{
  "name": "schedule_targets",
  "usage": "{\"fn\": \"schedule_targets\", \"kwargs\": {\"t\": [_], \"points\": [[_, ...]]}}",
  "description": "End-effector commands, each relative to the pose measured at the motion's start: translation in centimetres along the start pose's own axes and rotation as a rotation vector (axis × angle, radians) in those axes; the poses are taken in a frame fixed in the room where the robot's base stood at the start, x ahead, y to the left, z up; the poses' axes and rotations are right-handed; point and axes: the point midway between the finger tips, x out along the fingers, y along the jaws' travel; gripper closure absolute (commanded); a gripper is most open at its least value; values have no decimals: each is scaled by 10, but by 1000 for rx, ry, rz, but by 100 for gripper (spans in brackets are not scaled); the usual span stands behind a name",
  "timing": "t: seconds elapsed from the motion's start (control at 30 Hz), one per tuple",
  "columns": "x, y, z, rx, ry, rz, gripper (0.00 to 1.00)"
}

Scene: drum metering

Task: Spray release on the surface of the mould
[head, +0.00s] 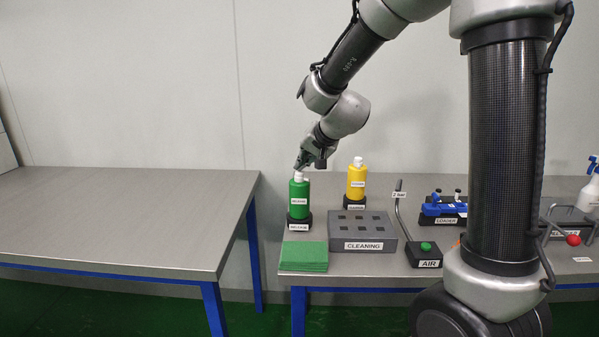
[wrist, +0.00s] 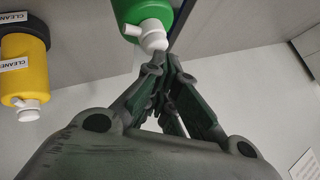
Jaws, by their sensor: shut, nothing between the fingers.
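A green bottle (head: 299,190) with a white label, which seems to read RELEASE, stands upright in a dark labelled holder near the left end of the right table. My gripper (head: 301,166) is shut and empty, its fingertips at the bottle's white cap. In the wrist view the fingertips (wrist: 158,57) are right by the white nozzle of the green bottle (wrist: 132,10); I cannot tell whether they touch it. I cannot make out a thing that is clearly the mould.
A yellow bottle (head: 357,182) stands just right of the green one. In front are a grey CLEANING block (head: 362,232), green cloths (head: 304,257) and an AIR box (head: 425,255). A blue LOADER fixture (head: 443,208) is farther right. The left table (head: 120,220) is bare.

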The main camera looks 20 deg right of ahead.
Motion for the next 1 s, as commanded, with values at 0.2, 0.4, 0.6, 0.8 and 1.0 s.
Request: {"fn": "schedule_targets", "kwargs": {"t": [0.2, 0.4, 0.6, 0.8, 1.0], "points": [[1, 1, 1, 2, 0, 0, 100], [1, 1, 1, 0, 0, 0, 100], [-5, -4, -4, -1, 0, -1, 100], [-7, -5, -5, -1, 0, 0, 100], [-9, -7, -6, 0, 1, -2, 100]]}}
